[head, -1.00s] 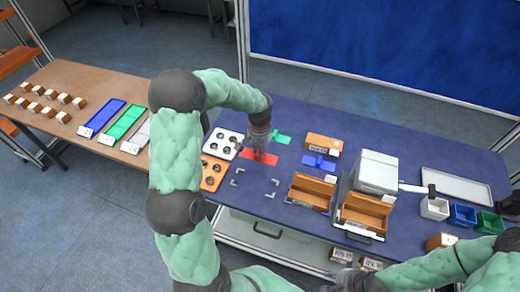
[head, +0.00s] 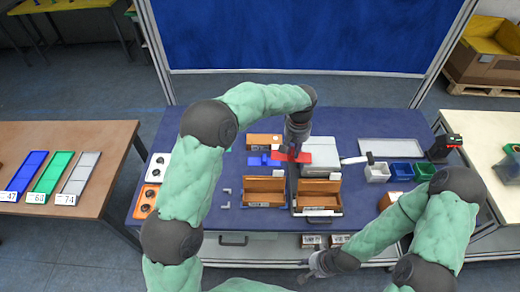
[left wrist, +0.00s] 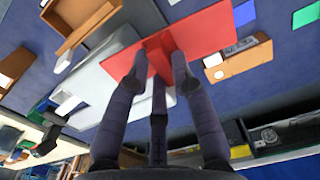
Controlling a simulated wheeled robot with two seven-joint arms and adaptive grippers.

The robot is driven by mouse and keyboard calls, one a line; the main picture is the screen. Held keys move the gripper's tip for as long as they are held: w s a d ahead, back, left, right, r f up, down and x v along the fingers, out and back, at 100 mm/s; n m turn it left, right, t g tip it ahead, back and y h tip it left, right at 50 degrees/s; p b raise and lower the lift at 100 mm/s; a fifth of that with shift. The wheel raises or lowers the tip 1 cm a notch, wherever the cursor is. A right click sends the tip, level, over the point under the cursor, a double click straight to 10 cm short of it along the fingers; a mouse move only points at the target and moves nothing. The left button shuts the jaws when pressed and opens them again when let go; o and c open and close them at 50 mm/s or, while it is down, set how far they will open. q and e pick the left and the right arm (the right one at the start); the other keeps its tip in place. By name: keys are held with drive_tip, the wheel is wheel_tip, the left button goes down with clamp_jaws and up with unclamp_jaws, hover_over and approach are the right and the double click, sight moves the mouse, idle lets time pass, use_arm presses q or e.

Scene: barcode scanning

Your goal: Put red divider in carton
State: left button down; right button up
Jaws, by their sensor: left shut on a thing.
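My left gripper (head: 294,149) is shut on the red divider (head: 322,151) and holds it above the table, beside and partly over the grey machine. In the left wrist view the red divider (left wrist: 215,32) is a flat sheet with a raised middle part between the fingers (left wrist: 158,78). Two open brown cartons stand nearer me: one on the left (head: 264,184) and one in front of the machine (head: 318,188). Both look empty. My right gripper (head: 314,266) is low at the front, away from the divider; its jaws are too small to read.
The grey machine (head: 316,170) stands behind the right carton. A closed brown carton (head: 262,140) and a blue divider (head: 262,160) lie to the left. A grey tray (head: 390,149) and small white (head: 377,173), blue (head: 405,174) and green bins (head: 425,171) are at the right.

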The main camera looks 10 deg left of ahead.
use_arm(q)
drive_tip(key=s+d+r, duration=0.2)
drive_tip(key=s+d, duration=0.1)
drive_tip(key=d, duration=1.3)
drive_tip(key=shift+n, duration=0.6)
drive_tip(key=shift+s+a+f, duration=0.45)
drive_tip(key=shift+s+f, duration=0.25)
drive_tip(key=shift+f, duration=2.3)
drive_tip(key=shift+s+a+f, duration=0.45)
drive_tip(key=shift+s+f, duration=0.2)
drive_tip(key=shift+f, duration=2.4)
drive_tip(key=shift+s+a+f, duration=0.45)
drive_tip(key=shift+s+f, duration=0.25)
drive_tip(key=shift+f, duration=2.3)
drive_tip(key=c, duration=1.3)
unclamp_jaws()
drive_tip(key=shift+c, duration=0.2)
drive_tip(key=shift+r+p, duration=1)
drive_tip(key=shift+r, duration=2)
